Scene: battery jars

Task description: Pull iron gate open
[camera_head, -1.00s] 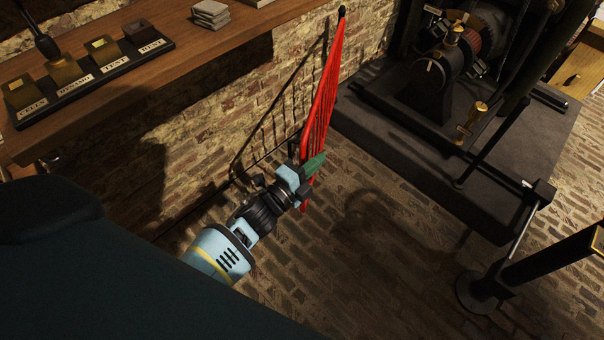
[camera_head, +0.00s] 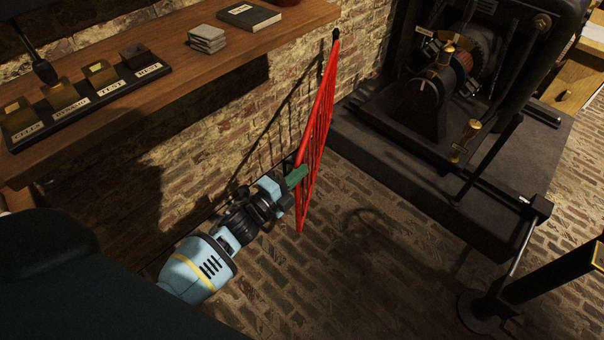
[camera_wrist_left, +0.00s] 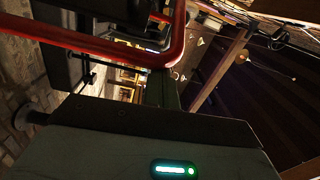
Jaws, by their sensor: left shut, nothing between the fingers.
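The red iron gate (camera_head: 318,125) stands in the head view near the brick wall, seen at a steep angle, its bars running back toward the wall. My left gripper (camera_head: 296,176) is at the gate's near edge, its green fingers shut with nothing held. In the left wrist view a red bar of the gate (camera_wrist_left: 90,40) bends upward close beside the green fingers (camera_wrist_left: 162,90). I cannot tell whether the fingers touch the bar. My right gripper is not in view.
A dark machine on a grey plinth (camera_head: 400,175) stands right of the gate. A black post (camera_head: 545,275) is at the lower right. A wooden shelf (camera_head: 180,60) with labelled blocks runs along the wall. Brick floor (camera_head: 370,270) between them is clear.

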